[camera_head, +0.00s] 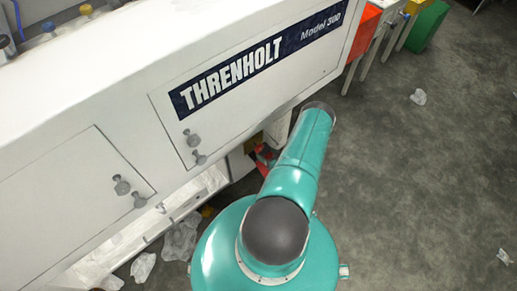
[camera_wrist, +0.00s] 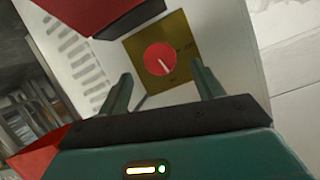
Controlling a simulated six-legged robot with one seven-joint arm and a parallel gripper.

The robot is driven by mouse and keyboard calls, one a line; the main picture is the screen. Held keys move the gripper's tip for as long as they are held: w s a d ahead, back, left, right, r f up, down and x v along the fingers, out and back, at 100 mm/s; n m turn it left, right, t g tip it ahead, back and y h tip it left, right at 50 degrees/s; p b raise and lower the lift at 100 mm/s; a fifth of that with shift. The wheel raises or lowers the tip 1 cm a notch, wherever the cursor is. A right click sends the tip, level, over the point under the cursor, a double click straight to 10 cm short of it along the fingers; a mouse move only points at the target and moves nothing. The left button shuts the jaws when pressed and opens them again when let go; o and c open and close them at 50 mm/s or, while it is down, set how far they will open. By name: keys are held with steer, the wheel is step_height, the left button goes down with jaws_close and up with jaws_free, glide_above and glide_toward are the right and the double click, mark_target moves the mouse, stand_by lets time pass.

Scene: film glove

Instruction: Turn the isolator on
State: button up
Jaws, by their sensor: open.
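In the wrist view, the isolator is a round red knob (camera_wrist: 160,59) on a square yellow-brass plate (camera_wrist: 178,47), fixed to a pale panel (camera_wrist: 120,75). A thin white mark on the knob points down and slightly right. Small marks on the plate are too small to read. My gripper (camera_wrist: 162,70) is open. Its two green fingers stand on either side of the knob in the picture, with the knob showing between them. I see no contact, and the gap in depth is unclear. In the head view my arm hides most of this area, and I cannot make out the knob.
A long white machine marked THRENHOLT (camera_head: 232,75) with knobbed doors runs along the left. Orange (camera_head: 362,28) and green (camera_head: 428,25) bins stand beyond it. Crumpled plastic (camera_head: 180,240) lies at its foot. The grey floor (camera_head: 420,180) at right is mostly clear. Slotted vents (camera_wrist: 82,60) lie left of the plate.

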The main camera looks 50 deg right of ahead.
mark_target(260, 149)
steer(key=x, duration=0.6)
steer(key=shift+w+d+f, duration=0.1)
steer(key=shift+w, duration=0.25)
steer(key=c, duration=1)
steer(key=shift+m+y, duration=0.7)
steer(key=shift+m, duration=0.4)
steer(key=o, duration=1)
steer(key=shift+s, duration=0.1)
steer(key=v, duration=1.3)
steer(key=shift+s, duration=0.4)
